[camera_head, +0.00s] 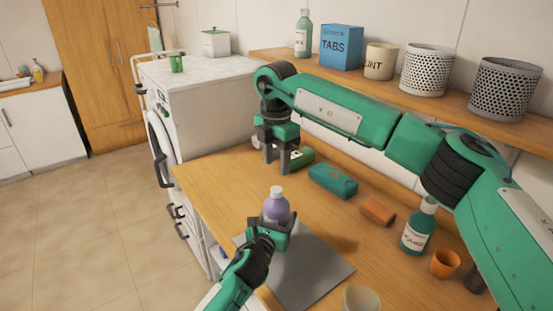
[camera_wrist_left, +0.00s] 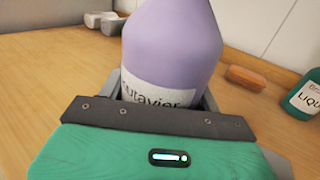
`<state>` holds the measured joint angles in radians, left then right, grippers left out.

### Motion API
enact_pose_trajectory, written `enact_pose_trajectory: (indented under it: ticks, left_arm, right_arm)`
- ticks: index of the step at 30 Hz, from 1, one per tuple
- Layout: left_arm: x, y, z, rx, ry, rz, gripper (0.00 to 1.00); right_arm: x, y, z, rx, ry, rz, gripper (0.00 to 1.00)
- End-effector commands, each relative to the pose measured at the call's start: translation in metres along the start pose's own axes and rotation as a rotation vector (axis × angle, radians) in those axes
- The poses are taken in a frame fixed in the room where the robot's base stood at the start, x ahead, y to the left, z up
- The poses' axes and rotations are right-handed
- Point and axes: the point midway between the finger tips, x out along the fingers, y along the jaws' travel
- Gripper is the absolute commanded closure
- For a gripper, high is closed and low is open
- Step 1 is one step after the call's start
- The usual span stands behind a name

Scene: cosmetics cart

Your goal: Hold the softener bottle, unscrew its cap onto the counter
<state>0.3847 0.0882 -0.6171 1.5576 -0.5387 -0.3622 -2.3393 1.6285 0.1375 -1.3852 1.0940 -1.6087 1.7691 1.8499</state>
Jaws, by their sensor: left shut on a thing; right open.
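The softener bottle (camera_head: 277,208) is purple, with a pale top (camera_head: 276,191) that looks like its cap. It stands upright over the grey mat on the counter (camera_head: 215,183). My left gripper (camera_head: 272,222) is shut around the bottle's body from the front. The left wrist view shows the bottle (camera_wrist_left: 170,50) between the fingers, its label partly hidden by the gripper and its top out of frame. My right gripper (camera_head: 278,160) is open, fingers pointing down, behind the bottle and apart from it, near a green item.
A green item (camera_head: 303,155), a teal pack (camera_head: 333,181), an orange block (camera_head: 378,211), a teal liquid bottle (camera_head: 418,228) and an orange cup (camera_head: 445,264) lie along the counter. The grey mat (camera_head: 318,275) has bare room right of the bottle. A shelf runs behind.

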Motion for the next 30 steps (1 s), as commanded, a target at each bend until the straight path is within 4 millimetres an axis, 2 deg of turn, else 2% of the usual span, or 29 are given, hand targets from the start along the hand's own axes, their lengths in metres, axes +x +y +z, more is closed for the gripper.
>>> enact_pose_trajectory:
  ticks: [5, 15, 21, 30]
  left_arm:
    - [0.0, 0.0, -0.002, 0.0, 0.002, 0.0, 1.0]
    - [0.0, 0.0, -0.001, 0.0, 0.002, 0.0, 1.0]
    - [0.0, 0.0, -0.002, 0.0, 0.003, 0.0, 1.0]
    - [0.0, 0.0, -0.002, 0.0, 0.003, 0.0, 1.0]
  right_arm:
    - [0.006, 0.0, 0.0, 0.051, 0.001, -0.001, 0.55]
    - [0.055, -0.001, 0.0, 0.052, 0.001, -0.003, 0.55]
    - [0.075, 0.0, 0.0, 0.052, 0.001, -0.001, 0.55]
    - [0.08, 0.0, 0.0, 0.052, 0.0, 0.0, 0.55]
